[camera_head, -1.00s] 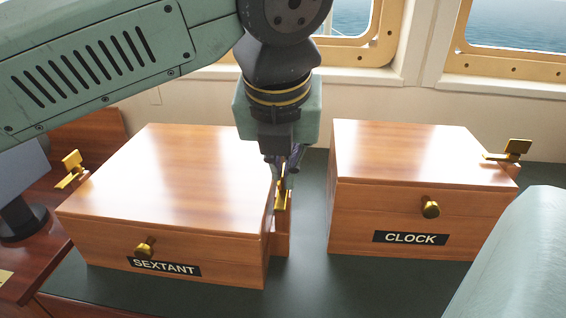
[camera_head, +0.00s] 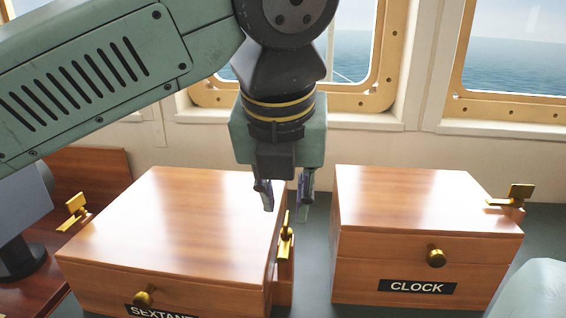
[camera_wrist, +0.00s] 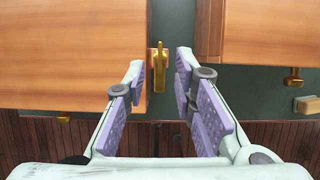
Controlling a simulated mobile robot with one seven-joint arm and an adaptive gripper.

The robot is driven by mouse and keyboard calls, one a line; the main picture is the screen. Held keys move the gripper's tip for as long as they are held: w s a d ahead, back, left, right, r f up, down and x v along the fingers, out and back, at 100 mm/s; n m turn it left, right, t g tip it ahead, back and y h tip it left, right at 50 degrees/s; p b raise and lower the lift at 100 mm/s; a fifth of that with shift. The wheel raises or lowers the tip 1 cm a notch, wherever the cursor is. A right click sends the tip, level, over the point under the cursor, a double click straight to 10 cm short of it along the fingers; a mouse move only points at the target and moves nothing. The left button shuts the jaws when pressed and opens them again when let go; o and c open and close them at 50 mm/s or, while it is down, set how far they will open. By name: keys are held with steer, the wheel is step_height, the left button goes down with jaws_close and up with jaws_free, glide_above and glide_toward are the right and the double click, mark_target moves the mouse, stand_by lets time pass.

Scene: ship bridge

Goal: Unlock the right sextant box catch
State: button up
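The sextant box (camera_head: 190,215) is a glossy wooden box with a shut lid, on the left in the head view. Its right brass catch (camera_head: 286,240) is on the right side wall, seen nearly edge-on, so whether it is locked cannot be told. My gripper (camera_head: 285,205) is open and empty, pointing down above the catch. In the wrist view the sextant box (camera_wrist: 70,50) is on the left. The catch (camera_wrist: 158,65) lies between and slightly beyond my open fingers (camera_wrist: 160,80), apparently untouched. The left catch (camera_head: 73,212) has its brass plate raised.
The clock box (camera_head: 420,205) stands to the right, with its own brass catch (camera_head: 510,195) on its right side. A narrow gap of dark counter (camera_head: 312,275) separates the boxes. A dark monitor stand (camera_head: 18,260) is at the far left. Windows are behind.

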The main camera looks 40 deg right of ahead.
steer(key=v, duration=0.7)
steer(key=shift+r, duration=0.3)
steer(key=shift+a, duration=0.1)
